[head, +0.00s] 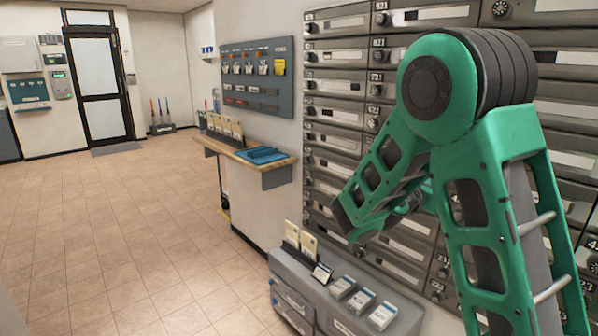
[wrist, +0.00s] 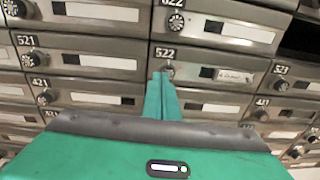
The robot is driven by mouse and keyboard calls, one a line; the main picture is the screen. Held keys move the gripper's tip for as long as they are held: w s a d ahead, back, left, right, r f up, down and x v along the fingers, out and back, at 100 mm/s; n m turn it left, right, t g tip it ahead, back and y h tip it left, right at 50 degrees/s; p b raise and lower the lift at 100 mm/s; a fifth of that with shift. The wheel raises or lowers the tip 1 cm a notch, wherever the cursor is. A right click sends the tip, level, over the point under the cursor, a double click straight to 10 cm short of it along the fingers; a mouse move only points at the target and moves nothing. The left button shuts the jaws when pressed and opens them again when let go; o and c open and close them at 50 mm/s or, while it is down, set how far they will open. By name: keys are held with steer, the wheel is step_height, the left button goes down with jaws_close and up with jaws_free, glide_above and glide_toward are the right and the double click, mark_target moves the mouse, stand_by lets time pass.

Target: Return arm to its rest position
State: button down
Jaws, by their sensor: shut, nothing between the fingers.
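My gripper (wrist: 162,80) shows in the wrist view with its green fingers together and nothing between them. The fingertips overlap the picture of mailbox door 522 (wrist: 190,86), just below its round dial; I cannot tell if they touch it. In the head view my green arm is folded in front of the mailbox wall (head: 330,112), and the gripper is mostly hidden behind the arm links.
A grey cabinet (head: 345,325) with cards and label stacks stands below the arm. A wooden shelf (head: 225,150) with a blue tray (head: 262,155) juts from the wall. The tiled floor (head: 110,225) at left is clear, towards a door (head: 100,85).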

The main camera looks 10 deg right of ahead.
steer(key=s+d+f+m+g+y, duration=0.3)
steer(key=s+f+m+g, duration=0.15)
steer(key=s+m, duration=0.4)
steer(key=s+d+f+m+g+y, duration=0.3)
steer(key=s+d+f+m, duration=0.15)
steer(key=s+m, duration=0.45)
steer(key=s+a+f+m+y, duration=0.2)
steer(key=s+a+m+y, duration=0.2)
steer(key=s+a+m, duration=0.2)
steer(key=s+a+f+m+g+y, duration=0.1)
steer(key=s+a+m+y, duration=0.4)
steer(key=s+a, duration=0.5)
steer(key=s+m, duration=0.1)
steer(key=s, duration=0.3)
steer(key=shift+s+a+f+m+y, duration=0.15)
steer(key=shift+f+m+y, duration=0.15)
steer(key=shift+f+m, duration=0.05)
steer(key=shift+g, duration=0.35)
steer(key=shift+w+f, duration=0.25)
steer(key=shift+w, duration=0.4)
